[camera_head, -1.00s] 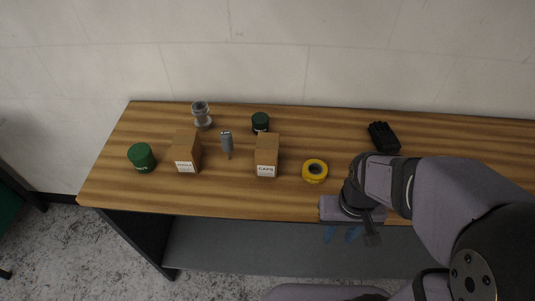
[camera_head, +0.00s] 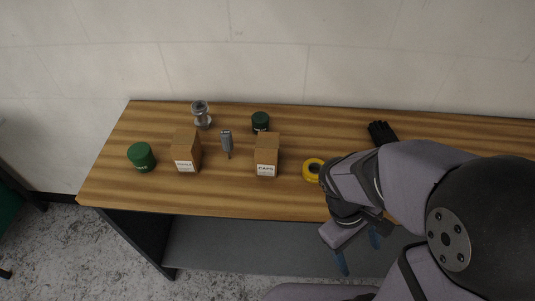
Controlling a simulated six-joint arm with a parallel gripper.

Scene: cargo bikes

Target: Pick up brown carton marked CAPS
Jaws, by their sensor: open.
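The brown carton marked CAPS (camera_head: 266,153) stands upright on the wooden table, right of the table's left half, with its white label facing the front. My gripper (camera_head: 358,261) has blue fingers and hangs in front of the table's front edge, to the right of and nearer than the carton. Its fingers are spread apart with nothing visible between them. It is well clear of the carton. My arm hides part of the table on the right.
A second brown carton (camera_head: 186,151) with a label stands to the left. Between the cartons lies a grey tool (camera_head: 227,143). A dark green jar (camera_head: 260,122) stands just behind the CAPS carton. A yellow tape roll (camera_head: 311,170), green jar (camera_head: 141,157), metal fitting (camera_head: 201,114) and black gloves (camera_head: 381,132) are also on the table (camera_head: 230,197).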

